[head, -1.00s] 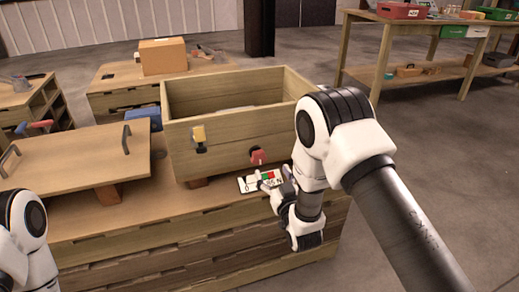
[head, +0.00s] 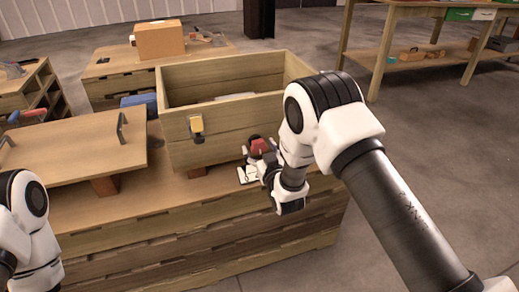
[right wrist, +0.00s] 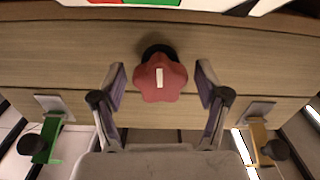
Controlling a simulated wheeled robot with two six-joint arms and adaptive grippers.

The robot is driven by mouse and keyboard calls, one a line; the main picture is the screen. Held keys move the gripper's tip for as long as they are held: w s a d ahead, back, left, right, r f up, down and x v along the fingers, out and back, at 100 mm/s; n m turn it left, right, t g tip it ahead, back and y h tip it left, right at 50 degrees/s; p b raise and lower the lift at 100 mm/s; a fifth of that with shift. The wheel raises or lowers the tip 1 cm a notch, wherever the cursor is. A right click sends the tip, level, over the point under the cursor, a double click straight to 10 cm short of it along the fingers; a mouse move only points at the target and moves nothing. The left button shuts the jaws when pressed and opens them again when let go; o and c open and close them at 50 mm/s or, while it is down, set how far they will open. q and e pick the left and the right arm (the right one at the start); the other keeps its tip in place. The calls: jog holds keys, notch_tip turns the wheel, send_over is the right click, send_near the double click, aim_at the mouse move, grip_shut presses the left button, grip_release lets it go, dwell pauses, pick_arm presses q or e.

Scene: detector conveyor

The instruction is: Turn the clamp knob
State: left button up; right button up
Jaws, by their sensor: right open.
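The clamp knob (head: 258,146) is red and lobed, on the front of the open wooden box (head: 240,75) near its lower right. In the right wrist view the knob (right wrist: 162,85) faces me with a white upright mark and a dark collar behind it. My right gripper (right wrist: 161,72) is open, with one finger on each side of the knob and a visible gap to both. In the head view the right gripper (head: 260,162) is at the knob, partly hidden by its own wrist. My left arm shows at the left edge, its gripper out of view.
A white card (head: 246,174) lies on the bench under the knob; its red and green fields (right wrist: 150,2) show in the wrist view. A yellow latch (head: 196,126) is on the box front. A wooden lid (head: 75,150) with dark handles lies left of the box.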

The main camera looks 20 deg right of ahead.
jog(key=c, duration=1.2)
jog(key=shift+m, duration=0.3)
jog(key=m+p, duration=0.1)
jog(key=m, duration=0.2)
jog(key=shift+r+p, duration=0.1)
jog(key=shift+p, duration=0.2)
jog(key=m+p, duration=0.1)
jog(key=m, duration=0.4)
jog(key=shift+p, duration=0.3)
jog(key=m+p, duration=0.1)
jog(key=m, duration=0.3)
jog(key=shift+m+p, duration=0.75)
jog(key=shift+m, duration=1.35)
